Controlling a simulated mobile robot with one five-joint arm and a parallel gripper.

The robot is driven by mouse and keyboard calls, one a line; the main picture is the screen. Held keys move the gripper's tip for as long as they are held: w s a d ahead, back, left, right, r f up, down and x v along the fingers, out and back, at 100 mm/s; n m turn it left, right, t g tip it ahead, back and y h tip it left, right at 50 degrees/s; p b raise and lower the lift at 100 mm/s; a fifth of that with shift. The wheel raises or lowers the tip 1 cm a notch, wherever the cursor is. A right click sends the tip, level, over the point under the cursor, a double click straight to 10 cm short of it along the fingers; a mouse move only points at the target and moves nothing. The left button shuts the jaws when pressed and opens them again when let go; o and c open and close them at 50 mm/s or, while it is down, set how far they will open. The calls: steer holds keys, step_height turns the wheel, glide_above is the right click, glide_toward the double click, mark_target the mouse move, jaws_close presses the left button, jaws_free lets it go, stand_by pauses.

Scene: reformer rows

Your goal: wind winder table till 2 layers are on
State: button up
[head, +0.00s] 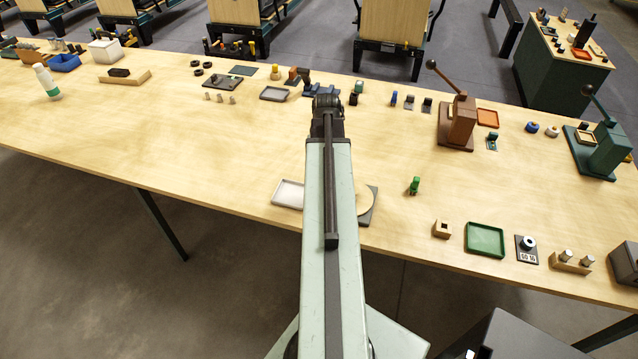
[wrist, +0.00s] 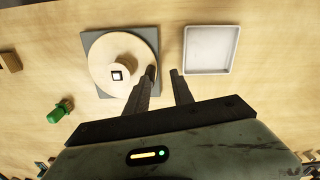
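The winder table looks to be the round pale wooden disc (wrist: 105,72) on a square grey base (wrist: 92,42). In the head view the disc (head: 366,200) is partly hidden behind my arm. No wound layers can be made out. My gripper (wrist: 163,73) has its two fingers apart, with nothing clear between them. The left finger overlaps the disc's edge in the wrist view; the right finger is over the gap beside it. I cannot tell whether it touches. The head view hides my gripper.
A white square tray (wrist: 211,49) lies beside the winder; it also shows in the head view (head: 288,193). A small green piece (head: 415,186) stands on the other side. A wooden block (head: 441,229) and green tray (head: 485,240) are farther right. The left front of the table is clear.

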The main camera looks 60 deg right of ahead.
steer(key=shift+s+d+m, duration=0.4)
steer(key=shift+s+d, duration=0.5)
steer(key=shift+d, duration=0.05)
step_height(320, 180, down, 8)
steer(key=b, duration=0.8)
steer(key=shift+w+f, duration=0.1)
jaws_close()
